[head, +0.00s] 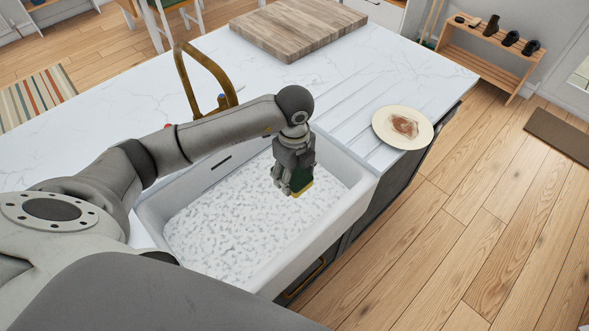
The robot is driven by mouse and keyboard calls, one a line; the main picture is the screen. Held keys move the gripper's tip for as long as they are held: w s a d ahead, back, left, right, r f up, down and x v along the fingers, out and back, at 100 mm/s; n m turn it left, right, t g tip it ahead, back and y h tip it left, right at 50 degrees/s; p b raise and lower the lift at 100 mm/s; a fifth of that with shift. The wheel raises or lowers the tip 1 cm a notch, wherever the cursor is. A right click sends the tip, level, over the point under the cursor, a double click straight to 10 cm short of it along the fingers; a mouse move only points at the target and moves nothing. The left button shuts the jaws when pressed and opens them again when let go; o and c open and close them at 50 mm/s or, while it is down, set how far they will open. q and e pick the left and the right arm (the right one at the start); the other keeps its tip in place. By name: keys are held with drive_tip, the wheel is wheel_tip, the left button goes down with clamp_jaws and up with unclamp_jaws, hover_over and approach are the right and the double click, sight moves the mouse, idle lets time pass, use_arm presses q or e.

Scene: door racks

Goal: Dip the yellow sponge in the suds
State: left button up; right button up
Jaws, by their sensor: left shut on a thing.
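The yellow sponge (304,188) has a dark green side and is mostly hidden by the fingers. My left gripper (293,186) points down and is shut on it, over the right part of the sink. The suds (240,215) are a white and grey speckled layer that covers the inside of the white sink (357,188). The sponge's lower edge shows against the suds. I cannot tell whether it touches them or hangs just above. My right gripper is not in view.
A cream plate with a brown stain (403,127) stands on the drainboard right of the sink. A brass tap (226,85) arches behind the sink, close to my left arm. A wooden board (297,25) lies at the back of the white marble counter (345,75).

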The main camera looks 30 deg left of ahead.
use_arm(q)
wheel_tip(320, 180, down, 26)
drive_tip(key=b, duration=1.8)
drive_tip(key=shift+r+b, duration=0.1)
drive_tip(key=shift+b, duration=0.25)
wheel_tip(320, 180, up, 26)
drive_tip(key=p, duration=2)
idle(1.1)
